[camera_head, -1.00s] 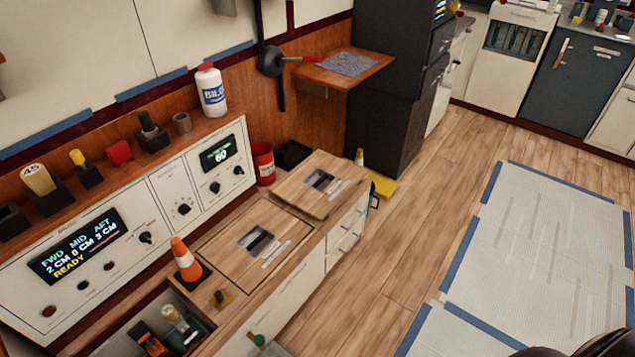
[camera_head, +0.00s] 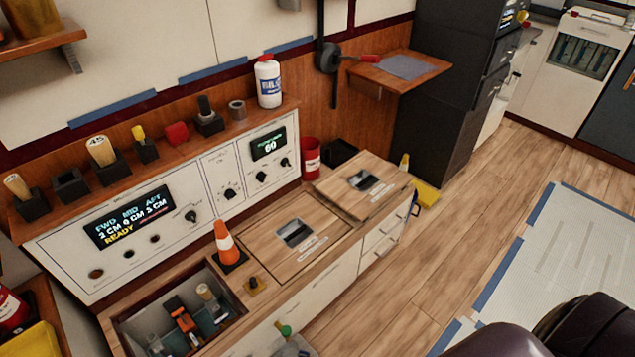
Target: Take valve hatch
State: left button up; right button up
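Two square wooden hatches with dark recessed pulls and small pale labels are on the low counter. The nearer hatch (camera_head: 322,222) lies in the counter top behind the orange cone. The farther hatch (camera_head: 342,196) lies at the counter's far end, askew and a little higher. The labels are too small to read, so I cannot tell which is the valve hatch. Neither of my grippers is in view.
An open bin (camera_head: 131,325) holding tools is at the near end of the counter. An orange cone (camera_head: 226,244) stands between it and the nearer hatch. A red can (camera_head: 311,159) and yellow wet-floor sign (camera_head: 427,194) stand beyond.

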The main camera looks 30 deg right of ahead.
aim_at(363, 184)
jog(key=l+u, duration=0.9)
jog(key=l, duration=0.2)
jog(key=k+l+u, duration=0.1)
jog(key=l+u, duration=0.35)
jog(key=l, duration=0.15)
